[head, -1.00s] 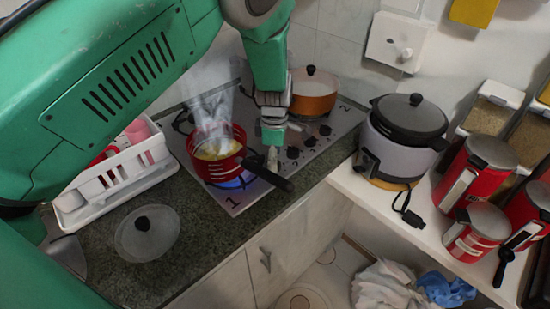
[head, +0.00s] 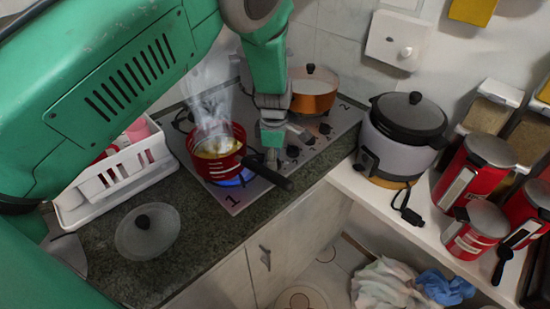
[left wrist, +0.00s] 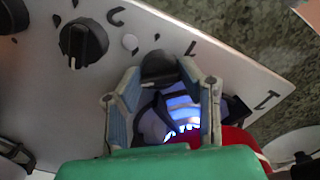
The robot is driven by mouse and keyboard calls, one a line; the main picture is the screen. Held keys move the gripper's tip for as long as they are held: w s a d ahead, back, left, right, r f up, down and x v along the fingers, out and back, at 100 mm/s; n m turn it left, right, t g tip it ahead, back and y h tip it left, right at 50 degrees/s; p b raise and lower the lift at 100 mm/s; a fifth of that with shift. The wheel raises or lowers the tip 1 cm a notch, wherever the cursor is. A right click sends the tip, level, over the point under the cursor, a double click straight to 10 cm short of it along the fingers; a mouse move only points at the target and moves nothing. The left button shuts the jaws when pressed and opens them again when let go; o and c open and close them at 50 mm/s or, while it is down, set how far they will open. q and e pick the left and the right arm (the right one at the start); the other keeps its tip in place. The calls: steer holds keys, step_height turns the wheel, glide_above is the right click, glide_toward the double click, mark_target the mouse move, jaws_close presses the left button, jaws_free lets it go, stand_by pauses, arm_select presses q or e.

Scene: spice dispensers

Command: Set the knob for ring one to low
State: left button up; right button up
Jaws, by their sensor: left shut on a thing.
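The hob (head: 235,200) holds a red pot (head: 225,168) on ring one, with a blue flame (head: 232,182) under it and steam above. In the left wrist view the flame (left wrist: 182,115) shows beyond my fingers. My left gripper (left wrist: 160,85) is shut on the black knob (left wrist: 158,66) nearest the printed "1". Its pointer cannot be made out. In the head view my left gripper (head: 272,158) is at the hob's front edge, beside the pot handle, and hides most of that knob. A neighbouring knob (left wrist: 82,42) with a white mark is free. My right gripper is not in view.
The black pot handle (head: 268,175) sticks out close to my gripper. An orange pot (head: 313,95) stands on the rear ring. A rice cooker (head: 405,130) is to the right. A glass lid (head: 147,230) and a white rack (head: 115,180) are on the left counter.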

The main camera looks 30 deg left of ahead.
arm_select(q)
steer(key=m, duration=0.3)
steer(key=shift+w+r+m, duration=0.1)
steer(key=shift+m, duration=0.2)
steer(key=m, duration=0.3)
steer(key=shift+m+p, duration=0.3)
steer(key=shift+m, duration=0.1)
steer(key=m, duration=0.4)
steer(key=shift+w+m, duration=0.1)
steer(key=shift+m, duration=1.4)
steer(key=shift+r, duration=0.1)
steer(key=o, duration=0.9)
steer(key=shift+o, duration=1.1)
